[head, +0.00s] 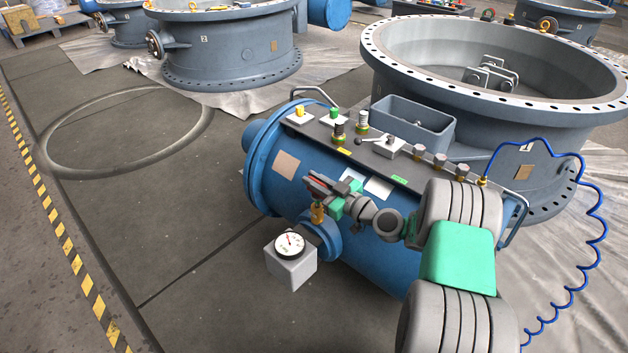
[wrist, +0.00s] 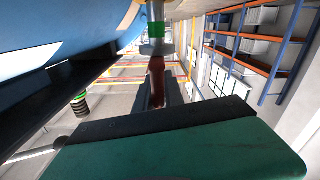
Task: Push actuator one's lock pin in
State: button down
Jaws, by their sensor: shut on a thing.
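The blue actuator (head: 272,190) lies in the middle of the head view, with a grey plate along its top. My gripper (head: 318,184) is over its near side, above a brass fitting (head: 317,213). Its jaws are shut on a small red part, which shows between the fingers in the wrist view (wrist: 157,82). Beyond the red part is a stem with a green band (wrist: 156,30). I cannot tell for sure that the red part is the lock pin, or how far in it sits. The fingers hide much of it.
A gauge (head: 290,244) on a grey block is just below my gripper. The top plate carries two dark knobs (head: 339,133) (head: 362,123), a lever valve (head: 388,145) and yellow and green caps. A large flanged valve (head: 490,70) stands behind. Floor at left is clear.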

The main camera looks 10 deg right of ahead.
jog(key=shift+d+r, duration=0.1)
dwell(0.5)
notch_tip(320, 180, down, 4)
jog(key=b, duration=0.4)
jog(key=shift+f, duration=0.2)
jog(key=shift+r, duration=0.1)
jog(key=c, duration=1.5)
grip_release()
jog(key=v, duration=0.7)
jog(key=shift+s+d, duration=0.2)
jog(key=shift+s, duration=0.1)
